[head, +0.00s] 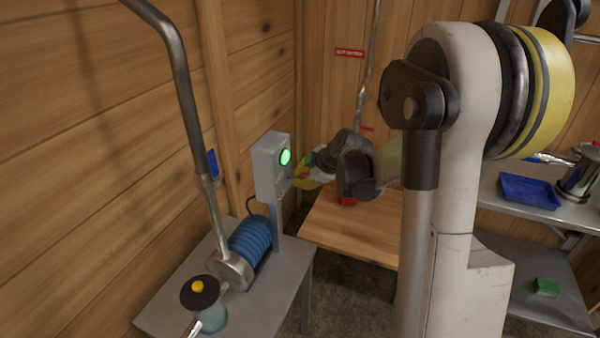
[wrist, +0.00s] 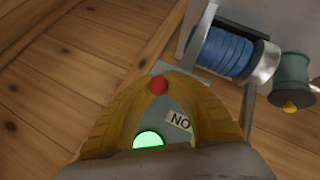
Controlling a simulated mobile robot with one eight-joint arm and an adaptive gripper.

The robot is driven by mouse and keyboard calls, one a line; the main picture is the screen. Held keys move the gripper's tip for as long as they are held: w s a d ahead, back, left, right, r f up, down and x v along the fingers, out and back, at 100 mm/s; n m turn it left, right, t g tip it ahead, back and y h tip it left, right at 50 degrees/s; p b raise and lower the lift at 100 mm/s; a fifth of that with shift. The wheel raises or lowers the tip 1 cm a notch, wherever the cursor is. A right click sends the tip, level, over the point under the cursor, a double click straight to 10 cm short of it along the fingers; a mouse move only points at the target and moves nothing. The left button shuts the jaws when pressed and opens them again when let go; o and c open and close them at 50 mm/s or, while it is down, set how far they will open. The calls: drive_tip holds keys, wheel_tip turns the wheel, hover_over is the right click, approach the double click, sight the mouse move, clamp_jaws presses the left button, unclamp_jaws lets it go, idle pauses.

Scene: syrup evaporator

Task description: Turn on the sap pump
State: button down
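A grey control box (head: 270,168) stands on a post at the end of the pump bench. Its round green light (head: 285,157) glows; it also shows in the wrist view (wrist: 148,140). Beside the light in the wrist view is a white label (wrist: 180,122) whose upside-down letters read ON. The sap pump (head: 250,240), with a blue ribbed body, sits below the box. My gripper (head: 297,180) is at the box face. In the wrist view its yellow fingers (wrist: 158,78) arch together with the tips close at a round red spot (wrist: 158,84); contact is unclear.
A metal pipe (head: 180,80) rises from the pump along the wooden wall. A jar with a black lid and yellow knob (head: 200,292) stands at the bench front. A blue tray (head: 529,191) rests on the right shelf.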

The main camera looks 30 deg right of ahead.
drive_tip(key=shift+r+g+h+p, duration=0.3)
drive_tip(key=shift+g+h+p, duration=0.1)
drive_tip(key=shift+g+p, duration=0.1)
drive_tip(key=shift+w, duration=0.1)
drive_tip(key=c, duration=1.3)
unclamp_jaws()
drive_tip(key=a+v, duration=0.1)
drive_tip(key=v, duration=1.1)
drive_tip(key=shift+d, duration=0.4)
drive_tip(key=shift+w+r, duration=0.1)
drive_tip(key=shift+r, duration=0.05)
